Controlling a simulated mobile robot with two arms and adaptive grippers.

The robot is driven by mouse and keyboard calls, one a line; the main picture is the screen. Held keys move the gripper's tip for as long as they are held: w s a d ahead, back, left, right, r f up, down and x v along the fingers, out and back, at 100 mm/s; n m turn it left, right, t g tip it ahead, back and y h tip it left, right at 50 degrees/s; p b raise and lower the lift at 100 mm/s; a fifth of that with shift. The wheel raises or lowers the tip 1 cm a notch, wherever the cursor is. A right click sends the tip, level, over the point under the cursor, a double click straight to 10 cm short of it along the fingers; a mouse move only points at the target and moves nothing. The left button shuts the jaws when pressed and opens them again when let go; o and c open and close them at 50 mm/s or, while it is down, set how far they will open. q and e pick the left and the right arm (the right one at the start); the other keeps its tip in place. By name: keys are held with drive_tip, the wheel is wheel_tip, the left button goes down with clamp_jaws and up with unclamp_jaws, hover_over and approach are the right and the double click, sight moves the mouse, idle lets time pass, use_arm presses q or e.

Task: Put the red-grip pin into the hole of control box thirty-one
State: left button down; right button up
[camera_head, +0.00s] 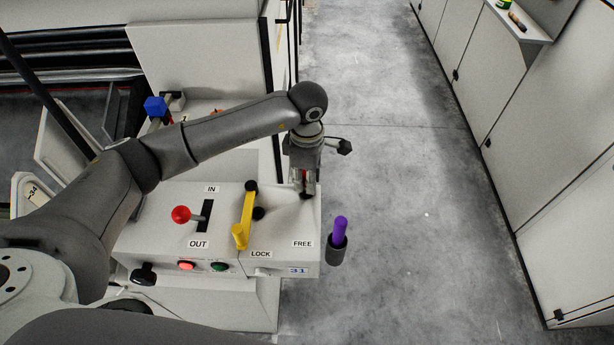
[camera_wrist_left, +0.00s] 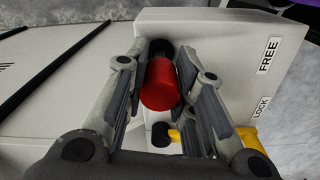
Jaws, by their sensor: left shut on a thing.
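Control box thirty-one (camera_head: 285,222) is a pale box with the number 31, LOCK and FREE on its right part; it also fills the back of the left wrist view (camera_wrist_left: 215,35). My left gripper (camera_head: 306,190) points down at the box's far right part. It is shut on the red-grip pin (camera_wrist_left: 160,86), whose red cylinder lies between the fingers in the left wrist view. A dark collar shows at the grip's far end, close to the box face. The hole and the pin's tip are hidden, so I cannot tell whether the pin is in it. My right gripper is out of view.
A yellow lever (camera_head: 245,220) stands on the box left of my gripper. A red-knobbed lever (camera_head: 181,214) sits by the IN/OUT slot. A purple-grip pin (camera_head: 340,228) stands in a dark holder (camera_head: 336,254) at the box's right side. The aisle floor (camera_head: 410,200) is clear.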

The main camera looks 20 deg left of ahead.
use_arm(q)
drive_tip(key=shift+f, duration=0.15)
drive_tip(key=c, duration=1.1)
unclamp_jaws()
drive_tip(key=shift+c, duration=0.2)
wheel_tip(320, 180, up, 12)
drive_tip(key=shift+r, duration=0.1)
drive_tip(key=shift+s, duration=0.1)
